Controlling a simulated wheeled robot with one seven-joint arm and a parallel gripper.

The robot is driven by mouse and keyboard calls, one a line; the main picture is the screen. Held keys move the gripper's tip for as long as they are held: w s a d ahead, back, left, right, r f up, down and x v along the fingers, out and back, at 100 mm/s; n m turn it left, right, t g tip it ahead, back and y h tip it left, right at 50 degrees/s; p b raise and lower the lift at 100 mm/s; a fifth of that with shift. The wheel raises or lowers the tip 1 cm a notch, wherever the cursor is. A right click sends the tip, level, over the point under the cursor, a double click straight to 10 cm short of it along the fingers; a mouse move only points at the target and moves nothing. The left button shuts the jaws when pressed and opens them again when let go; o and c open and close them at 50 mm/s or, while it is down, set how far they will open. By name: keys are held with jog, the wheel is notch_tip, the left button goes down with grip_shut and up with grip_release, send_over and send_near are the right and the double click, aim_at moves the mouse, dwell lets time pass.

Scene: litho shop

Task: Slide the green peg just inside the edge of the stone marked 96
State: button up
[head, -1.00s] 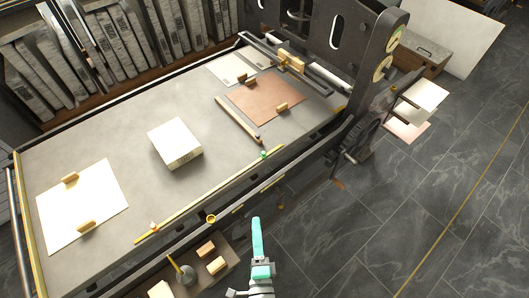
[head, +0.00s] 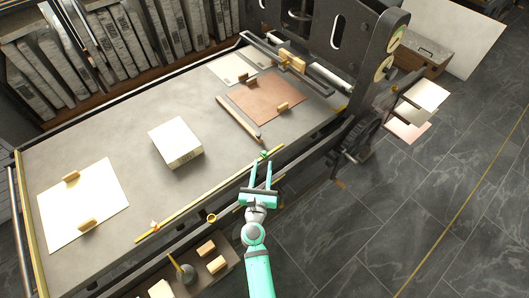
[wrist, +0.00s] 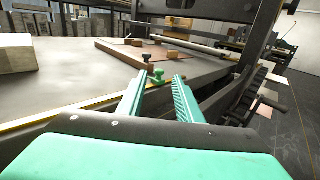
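The green peg (head: 264,154) stands on the yellow strip (head: 205,195) along the near edge of the grey bed. It also shows in the wrist view (wrist: 159,75), just past my fingertips and between their lines. My gripper (head: 262,166) is open and empty, its fingers pointing at the peg from the near side, apparently short of it. A pale stone block (head: 172,139) lies on the bed, left of the peg. Its side has small marks that I cannot read. Several grey stones (head: 120,55) stand in a rack behind. I cannot tell which stone is marked 96.
A wooden stick (head: 237,117) and a brown sheet (head: 268,95) lie behind the peg. A white sheet (head: 82,205) with wooden blocks lies at left. The dark press frame (head: 350,70) rises at right. A low tray with blocks (head: 206,249) is in front.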

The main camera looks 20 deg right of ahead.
aim_at(264, 154)
jog(key=x, duration=0.7)
jog(key=shift+w+d, duration=0.1)
jog(key=shift+w, duration=0.1)
grip_shut()
